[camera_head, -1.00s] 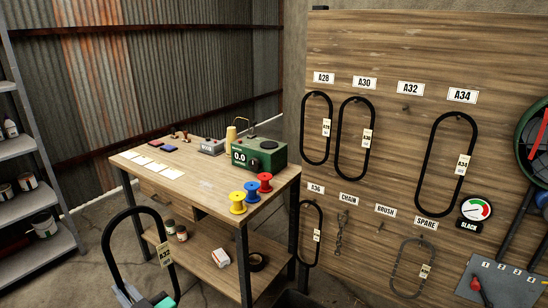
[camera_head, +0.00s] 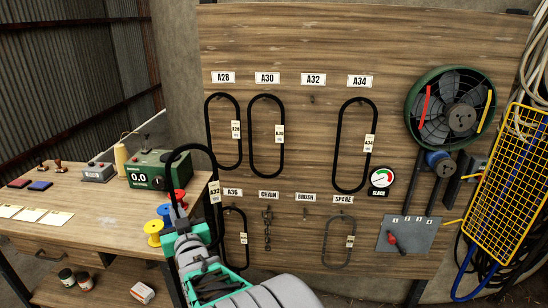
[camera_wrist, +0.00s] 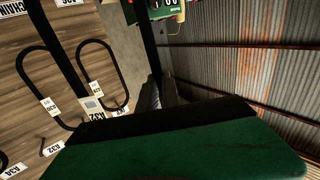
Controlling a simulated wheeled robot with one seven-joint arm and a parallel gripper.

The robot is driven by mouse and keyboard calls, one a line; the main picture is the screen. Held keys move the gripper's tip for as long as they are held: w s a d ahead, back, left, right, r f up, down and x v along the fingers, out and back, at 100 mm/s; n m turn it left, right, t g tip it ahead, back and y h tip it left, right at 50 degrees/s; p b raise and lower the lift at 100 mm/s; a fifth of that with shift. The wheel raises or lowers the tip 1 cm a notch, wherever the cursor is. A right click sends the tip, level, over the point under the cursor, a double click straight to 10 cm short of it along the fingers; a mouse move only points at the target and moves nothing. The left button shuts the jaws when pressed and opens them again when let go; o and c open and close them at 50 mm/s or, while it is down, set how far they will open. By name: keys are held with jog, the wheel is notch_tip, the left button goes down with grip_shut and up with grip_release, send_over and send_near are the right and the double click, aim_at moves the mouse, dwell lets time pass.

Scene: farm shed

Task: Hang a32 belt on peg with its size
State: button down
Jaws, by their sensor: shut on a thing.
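The A32 belt (camera_head: 206,160) is a black loop hanging upright from my gripper (camera_head: 178,218), which is shut on it in front of the bench's right end. Its pale A32 tag (camera_head: 214,190) hangs on its right side. In the wrist view the tag (camera_wrist: 92,117) and a black strand show beyond the green finger (camera_wrist: 185,150). The bare A32 peg (camera_head: 311,99) is under the A32 label (camera_head: 313,79) on the board, to the right of and above my gripper. The belt's lower part is partly hidden behind my arm.
The A28 belt (camera_head: 207,125), A30 belt (camera_head: 251,135) and A34 belt (camera_head: 338,145) hang on the pegboard (camera_head: 420,30). A fan (camera_head: 436,98) and slack gauge (camera_head: 381,178) are at right. The bench (camera_head: 110,237) stands at left with spools and a green box (camera_head: 160,172).

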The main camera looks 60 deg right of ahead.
jog(key=s+d+r+m+g+h+p, duration=0.1)
jog(key=s+d+r+m+g+h, duration=0.3)
jog(key=d, duration=0.7)
jog(key=s+d+m+g+h+p, duration=0.1)
jog(key=s+d, duration=0.6)
jog(key=d, duration=0.3)
jog(key=s+d+r+m+g+h+p, duration=0.25)
jog(key=s+d, duration=0.25)
jog(key=d, duration=0.6)
jog(key=f+x, duration=0.1)
jog(key=x, duration=0.6)
jog(key=shift+d+p, duration=0.3)
jog(key=shift+w+d+f+n+b, duration=0.1)
jog(key=shift+w+d+n+b, duration=0.15)
jog(key=shift+b, duration=0.45)
jog(key=shift+d, duration=0.1)
jog(key=shift+b+x, duration=0.8)
jog(key=shift+x, duration=0.35)
jog(key=shift+d, duration=0.15)
